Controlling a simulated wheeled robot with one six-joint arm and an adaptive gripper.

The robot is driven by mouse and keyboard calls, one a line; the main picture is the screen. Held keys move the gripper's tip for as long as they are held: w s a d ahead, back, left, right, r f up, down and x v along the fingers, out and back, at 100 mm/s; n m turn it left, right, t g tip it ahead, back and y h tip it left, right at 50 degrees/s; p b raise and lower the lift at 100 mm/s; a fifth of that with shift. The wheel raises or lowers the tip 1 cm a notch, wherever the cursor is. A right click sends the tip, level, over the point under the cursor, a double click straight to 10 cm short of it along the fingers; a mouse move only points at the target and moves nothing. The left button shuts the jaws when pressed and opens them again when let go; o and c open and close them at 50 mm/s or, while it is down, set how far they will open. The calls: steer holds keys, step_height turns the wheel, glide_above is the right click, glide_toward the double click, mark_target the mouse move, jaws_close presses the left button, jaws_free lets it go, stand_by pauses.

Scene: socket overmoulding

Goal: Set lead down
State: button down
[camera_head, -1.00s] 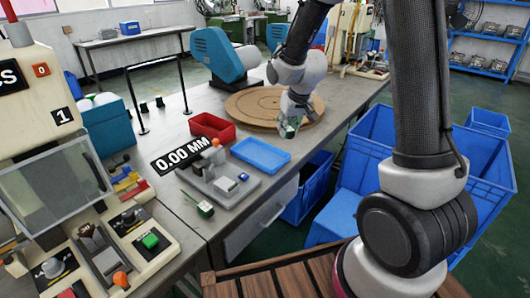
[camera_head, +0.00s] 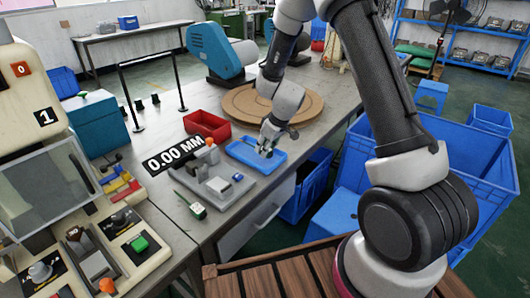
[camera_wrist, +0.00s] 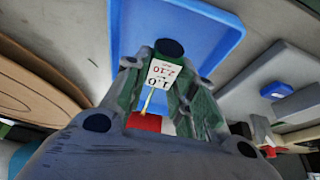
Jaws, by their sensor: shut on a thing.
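My gripper (camera_head: 268,145) is over the blue tray (camera_head: 234,151), low and close to its floor; I cannot tell whether anything touches it. In the wrist view the gripper (camera_wrist: 168,75) is shut on the lead. Of the lead, a white tag with red and black print (camera_wrist: 163,75) and a thin yellowish piece (camera_wrist: 148,101) show between the fingers. The rest is hidden by the fingers. The blue tray (camera_wrist: 215,30) lies behind the fingers in that view.
A red bin (camera_head: 207,126) stands left of the tray, and a round wooden board (camera_head: 307,108) behind it. A grey measuring fixture (camera_head: 215,191) reading 0.00 MM is in front.

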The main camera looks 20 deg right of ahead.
steer(key=shift+f, duration=0.95)
steer(key=shift+f, duration=0.15)
steer(key=c, duration=1.2)
jaws_free()
steer(key=shift+o, duration=0.2)
